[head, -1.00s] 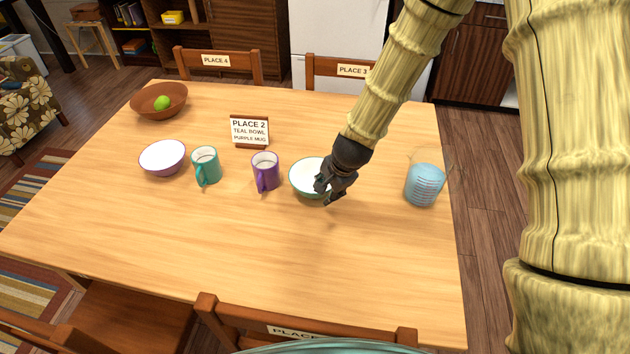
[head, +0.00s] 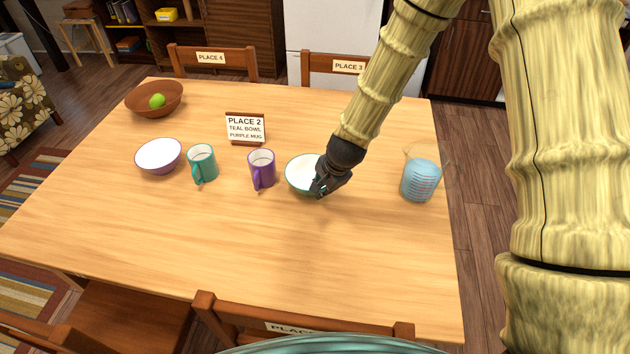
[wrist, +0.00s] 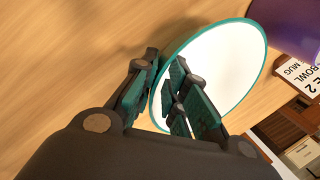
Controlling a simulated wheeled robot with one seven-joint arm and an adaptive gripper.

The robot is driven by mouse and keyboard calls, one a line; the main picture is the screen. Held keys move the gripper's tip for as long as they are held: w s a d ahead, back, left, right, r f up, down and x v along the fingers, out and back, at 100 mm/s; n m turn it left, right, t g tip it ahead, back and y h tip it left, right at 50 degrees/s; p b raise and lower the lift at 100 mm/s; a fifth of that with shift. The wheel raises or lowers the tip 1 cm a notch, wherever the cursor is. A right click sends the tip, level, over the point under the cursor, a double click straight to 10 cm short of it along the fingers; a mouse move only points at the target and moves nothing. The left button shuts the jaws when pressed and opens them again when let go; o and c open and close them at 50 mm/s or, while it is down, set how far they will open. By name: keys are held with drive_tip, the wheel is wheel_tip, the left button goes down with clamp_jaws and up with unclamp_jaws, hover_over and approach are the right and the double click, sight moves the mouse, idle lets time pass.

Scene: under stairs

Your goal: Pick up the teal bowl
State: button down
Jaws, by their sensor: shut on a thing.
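The teal bowl (head: 300,172) is white inside with a teal rim and sits on the table right of the purple mug (head: 262,170). My gripper (head: 322,189) is at its right front rim. In the wrist view, my gripper (wrist: 160,92) has one finger outside the bowl (wrist: 225,62) and the other inside, shut on the rim. The bowl looks upright; I cannot tell whether it touches the table. The fingers hide part of its near right side.
A place card (head: 245,129) stands behind the mugs. A teal mug (head: 202,164) and a purple bowl (head: 159,156) are to the left, a brown bowl (head: 140,102) with a green fruit farther back. A measuring jug (head: 421,180) stands to the right. The table front is clear.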

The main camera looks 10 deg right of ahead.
drive_tip(key=shift+r, duration=0.15)
drive_tip(key=shift+r, duration=0.65)
wheel_tip(320, 180, up, 2)
drive_tip(key=shift+r+b, duration=0.1)
drive_tip(key=shift+b, duration=0.25)
drive_tip(key=s+a+r+b, duration=0.1)
drive_tip(key=s+a+b, duration=0.1)
drive_tip(key=s+a, duration=0.9)
drive_tip(key=shift+s+a+r, duration=0.15)
drive_tip(key=c, duration=2)
unclamp_jaws()
clamp_jaws()
drive_tip(key=shift+r, duration=0.1)
